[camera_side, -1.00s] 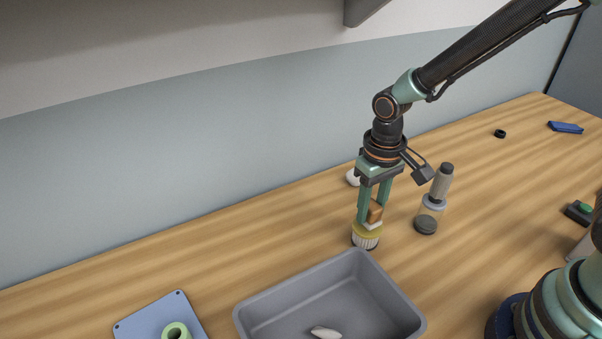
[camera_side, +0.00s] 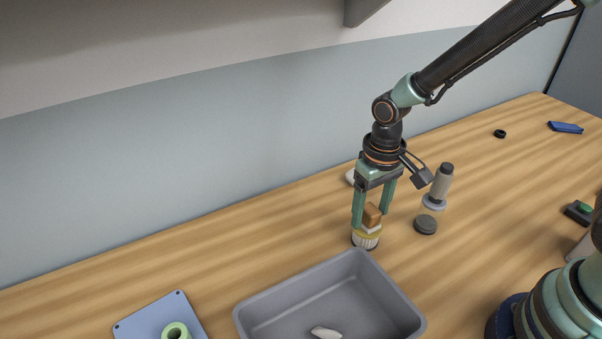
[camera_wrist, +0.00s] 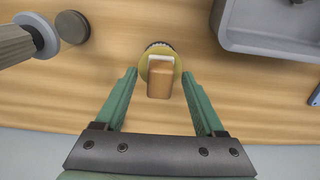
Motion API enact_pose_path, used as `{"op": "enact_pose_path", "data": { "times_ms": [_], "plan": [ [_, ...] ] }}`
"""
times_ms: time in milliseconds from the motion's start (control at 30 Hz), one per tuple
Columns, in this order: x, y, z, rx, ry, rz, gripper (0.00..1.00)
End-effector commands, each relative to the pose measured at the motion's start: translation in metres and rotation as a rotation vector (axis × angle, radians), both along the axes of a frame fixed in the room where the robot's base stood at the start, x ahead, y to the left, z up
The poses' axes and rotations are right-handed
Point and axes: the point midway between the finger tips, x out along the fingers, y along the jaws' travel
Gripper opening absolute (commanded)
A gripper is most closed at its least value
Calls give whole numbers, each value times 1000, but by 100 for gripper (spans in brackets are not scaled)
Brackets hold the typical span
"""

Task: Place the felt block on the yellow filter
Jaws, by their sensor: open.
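The felt block (camera_side: 372,215), brown with a white underside, sits upright on top of the yellow filter (camera_side: 367,239). The filter is a short ribbed cylinder with a yellow top, standing on the table behind the grey bin. My gripper (camera_side: 372,218) is open, with one finger on each side of the block. In the wrist view the block (camera_wrist: 159,84) lies between the spread fingers of my gripper (camera_wrist: 159,73), with a gap on both sides. The yellow filter top (camera_wrist: 146,68) shows around the block there.
A grey bin (camera_side: 291,290) with a pale object inside stands in front of the filter. A grey-handled tool (camera_side: 442,182) and a dark disc (camera_side: 425,225) are to the right. A blue plate (camera_side: 150,318) with a green ring lies front left.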

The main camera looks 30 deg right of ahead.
Motion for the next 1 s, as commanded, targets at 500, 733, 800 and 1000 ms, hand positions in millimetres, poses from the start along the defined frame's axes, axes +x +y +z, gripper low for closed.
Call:
{"op": "enact_pose_path", "data": {
  "times_ms": [500, 733, 800, 1000],
  "plan": [
    [1, 0, 94, 2, -7, 0, 71],
    [0, 0, 116, 1, -4, 0, 71],
    [0, -3, 121, 4, -14, -1, 71],
    [-10, -29, 147, 27, -125, -6, 71]
  ]
}}
